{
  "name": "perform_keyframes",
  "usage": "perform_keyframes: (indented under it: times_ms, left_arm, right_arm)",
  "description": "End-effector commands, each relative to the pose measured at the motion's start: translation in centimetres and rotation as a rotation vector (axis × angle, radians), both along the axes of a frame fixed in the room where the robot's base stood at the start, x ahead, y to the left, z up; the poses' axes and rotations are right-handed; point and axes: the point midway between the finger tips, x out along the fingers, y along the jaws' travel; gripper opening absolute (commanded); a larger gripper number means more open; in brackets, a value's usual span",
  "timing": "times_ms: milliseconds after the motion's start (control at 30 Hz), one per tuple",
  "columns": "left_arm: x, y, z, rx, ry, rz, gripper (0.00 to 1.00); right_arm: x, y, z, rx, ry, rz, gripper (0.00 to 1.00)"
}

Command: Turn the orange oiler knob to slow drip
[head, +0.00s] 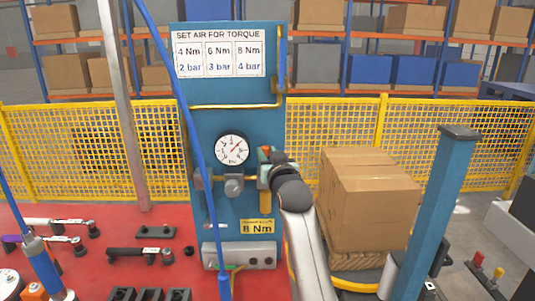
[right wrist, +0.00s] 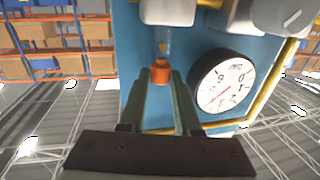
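My right gripper (right wrist: 160,80) has one finger on each side of the knob. Narrow gaps seem to show between knob and fingers, so it looks open around the knob. In the head view my right gripper (head: 267,162) is at the right edge of the blue panel (head: 235,120), and my wrist hides most of the oiler. My left gripper is not in view.
A pressure gauge (head: 232,149) and a grey regulator knob (head: 234,185) are left of my gripper. Cardboard boxes (head: 366,205) stand to the right. Wrenches (head: 140,254) lie on the red table (head: 120,220). A blue hanging tool (head: 43,265) and a blue post (head: 432,220) stand in front.

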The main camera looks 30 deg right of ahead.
Motion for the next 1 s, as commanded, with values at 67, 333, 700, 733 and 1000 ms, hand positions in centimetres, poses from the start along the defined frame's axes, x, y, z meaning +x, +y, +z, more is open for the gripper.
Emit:
perform_keyframes:
  times_ms: [67, 333, 700, 733, 1000]
  left_arm:
    - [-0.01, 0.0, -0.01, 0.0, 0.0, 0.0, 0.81]
    - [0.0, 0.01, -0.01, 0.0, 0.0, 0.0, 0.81]
    - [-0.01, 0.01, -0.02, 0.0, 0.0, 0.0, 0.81]
    - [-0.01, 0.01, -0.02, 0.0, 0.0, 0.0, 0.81]
    - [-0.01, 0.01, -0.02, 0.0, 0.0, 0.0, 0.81]
  right_arm:
    - [-0.01, 0.0, -0.02, 0.0, 0.0, 0.0, 0.21]
    - [-0.01, 0.01, -0.03, 0.0, 0.001, 0.0, 0.0]
    - [-0.02, -0.24, -0.07, -0.003, 0.001, 0.036, 0.0]
    - [-0.02, -0.31, -0.08, -0.004, 0.001, 0.048, 0.0]
    - [-0.08, -0.62, -0.08, -0.007, 0.002, 0.185, 0.0]
